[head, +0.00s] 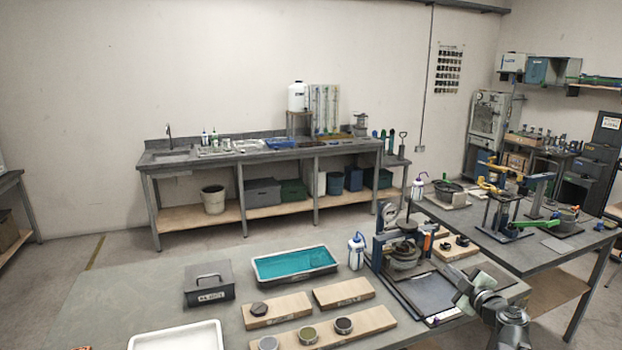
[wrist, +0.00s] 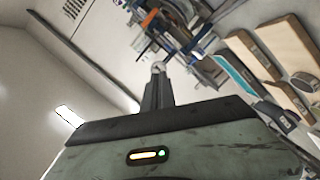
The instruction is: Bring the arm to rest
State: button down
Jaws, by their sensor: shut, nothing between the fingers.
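My gripper (wrist: 158,70) shows in the wrist view as a narrow dark pair of fingers, closed together and empty, pointing up in the picture. My grey arm (head: 490,302) shows at the lower right of the head view, over the right part of the near table (head: 120,290). It is folded up close to a lever press (head: 402,250) with a dark plate in front. In the head view I cannot make out the fingertips clearly.
The near table holds a teal-filled tray (head: 294,264), a dark lidded box (head: 209,284), a white tray (head: 176,337), wooden boards (head: 344,292) with small round pots, and a wash bottle (head: 356,251). A second bench (head: 545,255) stands at right. The table's left part is clear.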

jog(key=s+a+f+m+g+y+b, duration=0.15)
jog(key=a+f+g, duration=0.25)
jog(key=a+f, duration=0.5)
jog(key=s+a+f+m+g+y+b, duration=0.1)
jog(key=s+a+f+m+g+y, duration=0.15)
jog(key=a+f+g, duration=0.6)
jog(key=s+a+f+m+g+h, duration=0.1)
jog(key=s+a+f+m+h, duration=0.1)
jog(key=s+m, duration=0.1)
jog(key=s+a+f+m+g+h+b, duration=0.1)
jog(key=s+f+m+h, duration=0.1)
jog(key=s, duration=0.4)
jog(key=s+a+f+m+g+h+b, duration=0.1)
jog(key=s+a+f+m+h, duration=0.1)
jog(key=s+f+m, duration=0.1)
jog(key=shift+s+a+f+m+g, duration=0.25)
jog(key=shift+s+a+m+g, duration=0.1)
jog(key=shift+s, duration=0.3)
